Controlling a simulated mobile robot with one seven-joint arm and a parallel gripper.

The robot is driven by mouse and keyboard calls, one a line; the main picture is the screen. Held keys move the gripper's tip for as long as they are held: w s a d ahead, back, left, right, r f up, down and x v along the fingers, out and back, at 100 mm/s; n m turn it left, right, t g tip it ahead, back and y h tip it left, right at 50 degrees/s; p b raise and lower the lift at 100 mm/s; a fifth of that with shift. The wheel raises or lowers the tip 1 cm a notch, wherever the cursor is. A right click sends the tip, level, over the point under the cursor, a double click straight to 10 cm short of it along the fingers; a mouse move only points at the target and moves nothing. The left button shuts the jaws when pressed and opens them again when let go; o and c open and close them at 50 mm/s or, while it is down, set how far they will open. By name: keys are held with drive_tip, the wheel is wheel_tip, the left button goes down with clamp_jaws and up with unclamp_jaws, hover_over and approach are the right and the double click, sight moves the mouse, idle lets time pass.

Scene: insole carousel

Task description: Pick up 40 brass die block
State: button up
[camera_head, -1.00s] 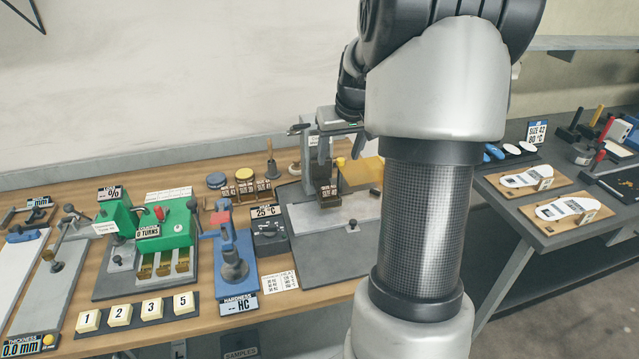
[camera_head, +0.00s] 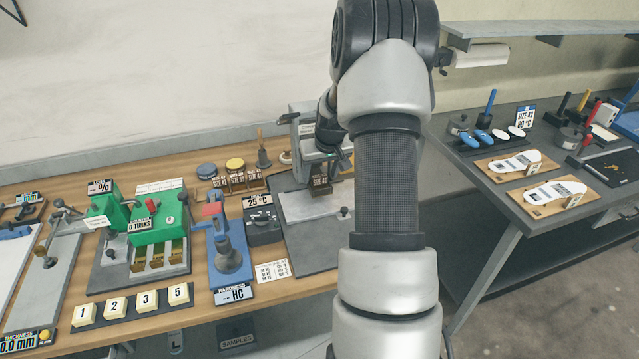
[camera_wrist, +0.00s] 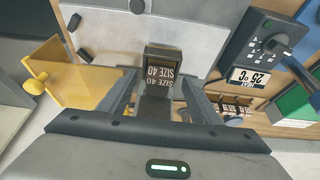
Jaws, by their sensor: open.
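The brass die block (camera_wrist: 163,66) is a dark brown block labelled SIZE 40 in the wrist view. In the head view the block (camera_head: 320,187) stands at the grey press on the bench, just left of my arm. My gripper (camera_wrist: 160,84) is open, with one finger to each side of the block's near part in the wrist view. I cannot tell whether the fingers touch it. In the head view my gripper is mostly hidden behind my arm and hard to make out.
A yellow angled tray (camera_wrist: 82,78) is left of the gripper in the wrist view. A 25 °C control box (camera_head: 263,220), a blue hardness tester (camera_head: 229,255) and a rack of labelled blocks (camera_head: 238,183) stand left of the press. A dark side table (camera_head: 480,180) is at the right.

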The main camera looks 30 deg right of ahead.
drive_tip(key=shift+w+f, duration=0.1)
drive_tip(key=shift+f, duration=0.25)
drive_tip(key=shift+c, duration=0.5)
drive_tip(key=c, duration=1.1)
drive_tip(key=shift+c, duration=0.9)
drive_tip(key=shift+r, duration=0.15)
